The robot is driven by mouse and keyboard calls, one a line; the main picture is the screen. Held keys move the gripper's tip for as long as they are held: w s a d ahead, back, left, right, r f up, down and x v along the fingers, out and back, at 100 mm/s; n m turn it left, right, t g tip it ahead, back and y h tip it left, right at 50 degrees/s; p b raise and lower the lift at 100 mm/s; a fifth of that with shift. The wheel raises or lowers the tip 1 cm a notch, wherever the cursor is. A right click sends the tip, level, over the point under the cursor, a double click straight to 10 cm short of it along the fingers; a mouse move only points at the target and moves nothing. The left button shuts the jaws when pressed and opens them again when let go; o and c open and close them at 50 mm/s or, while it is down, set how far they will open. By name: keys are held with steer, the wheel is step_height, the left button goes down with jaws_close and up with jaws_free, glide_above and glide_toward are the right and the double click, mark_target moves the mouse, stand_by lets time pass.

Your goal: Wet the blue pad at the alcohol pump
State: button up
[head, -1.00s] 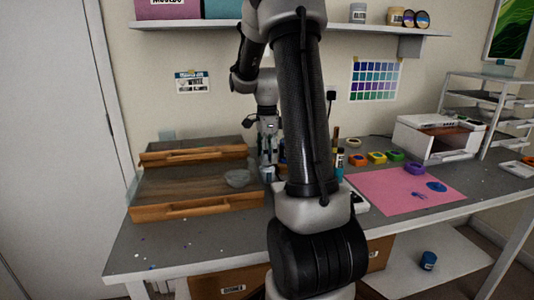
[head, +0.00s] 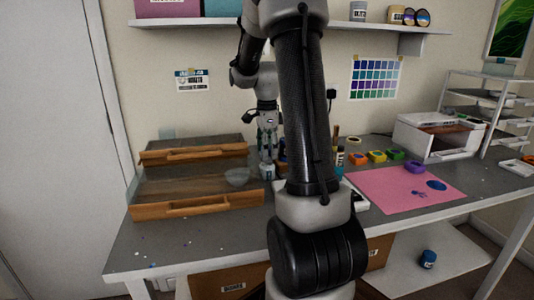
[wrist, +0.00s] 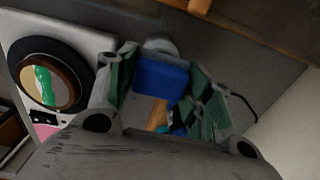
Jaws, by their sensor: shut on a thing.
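In the wrist view my gripper (wrist: 162,95) is shut on the blue pad (wrist: 160,78), which sits between the green-lined fingers. A pale round top (wrist: 160,47) shows just beyond the pad, perhaps the alcohol pump; I cannot tell whether the pad touches it. In the head view my gripper (head: 267,150) points down over the back of the bench, right of the wooden frames. The pad is too small to make out there, and my arm hides part of this area.
Wooden trays (head: 195,207) with a clear bowl (head: 237,178) stand at the left. A pink mat (head: 390,195) with blue marks lies at the right, near coloured pots (head: 377,157) and a white box (head: 430,138).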

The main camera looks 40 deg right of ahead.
steer(key=shift+r, duration=2.75)
